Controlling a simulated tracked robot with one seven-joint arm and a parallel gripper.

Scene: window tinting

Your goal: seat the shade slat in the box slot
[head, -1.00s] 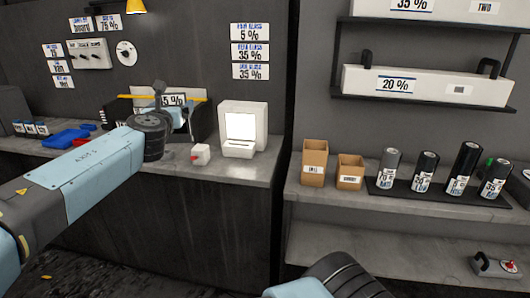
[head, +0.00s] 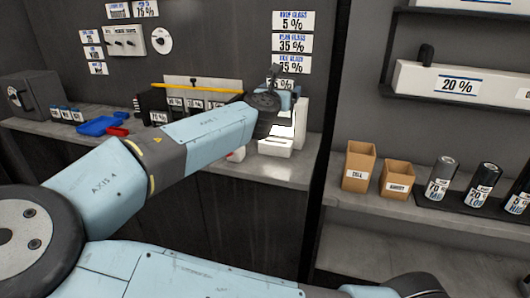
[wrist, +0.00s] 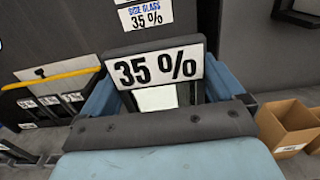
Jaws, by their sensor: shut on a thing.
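The shade slat (wrist: 155,65), a dark plate with a white "35 %" label, stands between the blue fingers of my gripper (wrist: 160,88) in the wrist view. My gripper is shut on it. The slot box (head: 147,103) is dark, stands on the back counter and holds several labelled slats. In the wrist view labelled slats (wrist: 72,98) show at the left, apart from the held slat. An empty slot cannot be made out.
A yellow stick (head: 198,87) lies along the slot box's back. The white device (head: 275,147) with a lit screen stands behind my gripper. Blue (head: 98,126) and red trays lie left on the counter. Cardboard boxes (head: 358,165) and film rolls stand on the right shelf.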

